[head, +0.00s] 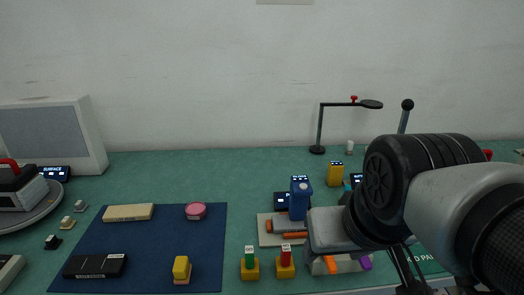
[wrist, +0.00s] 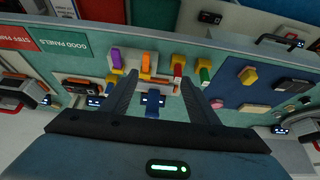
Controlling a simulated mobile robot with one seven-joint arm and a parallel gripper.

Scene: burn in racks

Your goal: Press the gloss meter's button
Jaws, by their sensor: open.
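No label reading gloss meter is legible. A blue upright device (head: 299,205) with a small lit display and a round top stands right of the table's middle; I cannot tell for certain that it is the gloss meter. In the wrist view the blue device (wrist: 153,99) shows between the two dark fingers of my gripper (wrist: 159,76). The fingers are apart, with nothing held. I cannot tell how far above the device they are, and no touch is clear. In the head view my arm hides the fingers and the area to the right; no button is clearly distinguishable.
A grey tray (head: 346,266) with orange and purple pieces lies in front of my arm. Green (head: 250,258) and red (head: 286,257) topped yellow blocks stand left of it. A yellow device (head: 335,174) and a black lamp (head: 320,125) stand behind. The blue mat (head: 150,240) has clear room.

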